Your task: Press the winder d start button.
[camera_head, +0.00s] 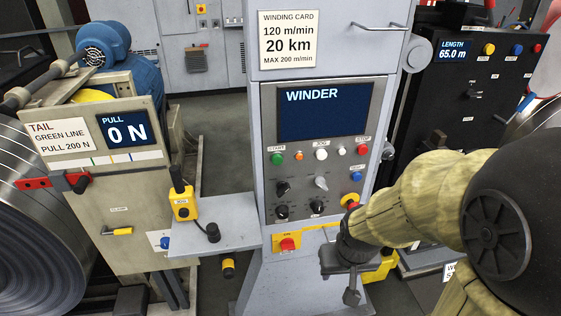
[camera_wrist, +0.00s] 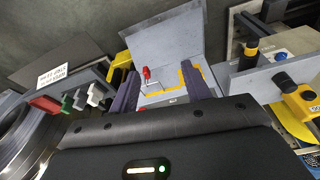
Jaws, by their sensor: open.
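My gripper (camera_head: 338,282) hangs in front of the cabinet's lower right, below and to the right of the button. It is open and looks empty. In the wrist view its two dark fingers (camera_wrist: 164,90) stand apart, and the start button cannot be made out there.
Orange, white and red buttons and dark knobs share the panel. A yellow plate with a red button (camera_head: 287,243) is below. A grey shelf (camera_head: 215,238) with a yellow jog box (camera_head: 183,205) juts left. A black LENGTH console (camera_head: 465,90) stands right. Steel coil (camera_head: 35,235) lies left.

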